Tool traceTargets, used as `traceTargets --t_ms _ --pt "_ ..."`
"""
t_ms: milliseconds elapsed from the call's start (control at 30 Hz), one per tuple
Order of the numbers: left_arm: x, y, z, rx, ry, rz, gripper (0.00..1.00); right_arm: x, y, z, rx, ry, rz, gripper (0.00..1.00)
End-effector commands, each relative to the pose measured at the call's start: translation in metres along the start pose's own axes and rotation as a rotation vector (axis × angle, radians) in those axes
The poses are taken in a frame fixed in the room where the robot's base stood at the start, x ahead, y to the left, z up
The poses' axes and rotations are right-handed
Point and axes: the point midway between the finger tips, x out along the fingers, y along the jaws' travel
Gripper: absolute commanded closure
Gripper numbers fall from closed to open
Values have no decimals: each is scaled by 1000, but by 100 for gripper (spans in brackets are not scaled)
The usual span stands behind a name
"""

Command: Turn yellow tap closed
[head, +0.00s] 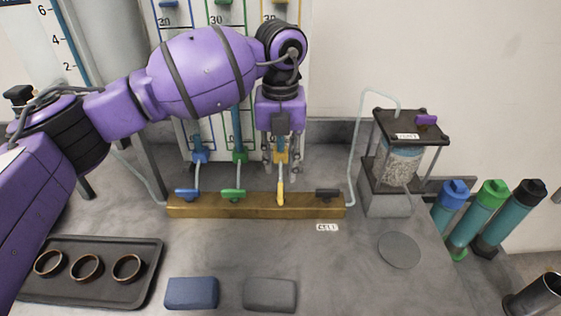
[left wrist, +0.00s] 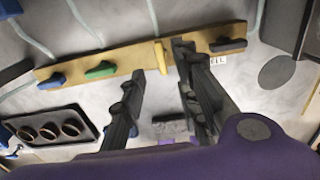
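The yellow tap (head: 281,194) sits on a brass-coloured manifold bar (head: 258,205). Its handle points front to back, across the bar, while the other tap handles lie along it. My left gripper (head: 281,168) points down above and just behind the yellow tap, its fingers open and apart. In the left wrist view the yellow handle (left wrist: 160,55) shows in the gap between the fingertips of my left gripper (left wrist: 159,60). I cannot tell whether either finger touches it. My right gripper is in neither view.
Blue (head: 187,194), green (head: 233,194) and black (head: 328,193) taps share the bar. A tray with rings (head: 145,285) is front left. Blue (head: 192,293) and grey (head: 270,294) blocks lie in front. A glass-sided apparatus (head: 401,165) stands right.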

Motion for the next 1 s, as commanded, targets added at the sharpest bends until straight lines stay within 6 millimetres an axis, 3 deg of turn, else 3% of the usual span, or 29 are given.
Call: traceTargets --t_ms 167,300,600,967,1000 --pt "10 0 -1 2 1 0 71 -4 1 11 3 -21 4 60" --pt "32 0 -1 2 3 0 71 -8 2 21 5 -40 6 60" --pt "72 -1 -1 3 1 -1 71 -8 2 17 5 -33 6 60" --pt "78 -1 -1 2 -1 -2 71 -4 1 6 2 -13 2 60" --pt "78 -1 -1 2 -1 -2 76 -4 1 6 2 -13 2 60"
